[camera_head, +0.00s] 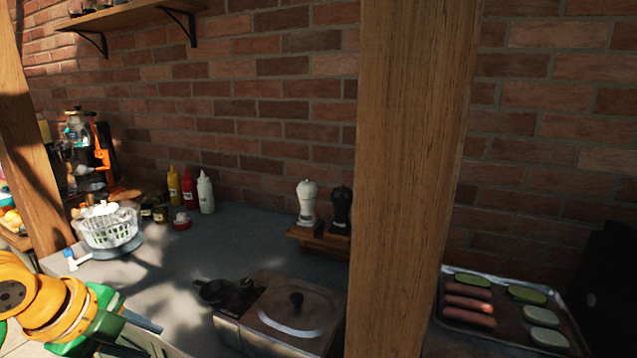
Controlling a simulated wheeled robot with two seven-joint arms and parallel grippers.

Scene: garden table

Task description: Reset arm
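My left arm comes in at the lower left corner, with orange-yellow links and a green part. My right arm and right gripper are not in view.
A wooden post (408,180) stands upright right of centre. On the counter (255,240) are a white basket (110,228), sauce bottles (189,188), two mills on a wooden stand (318,240) and a lidded metal container (290,315). A tray (497,333) holds sausages and vegetable slices.

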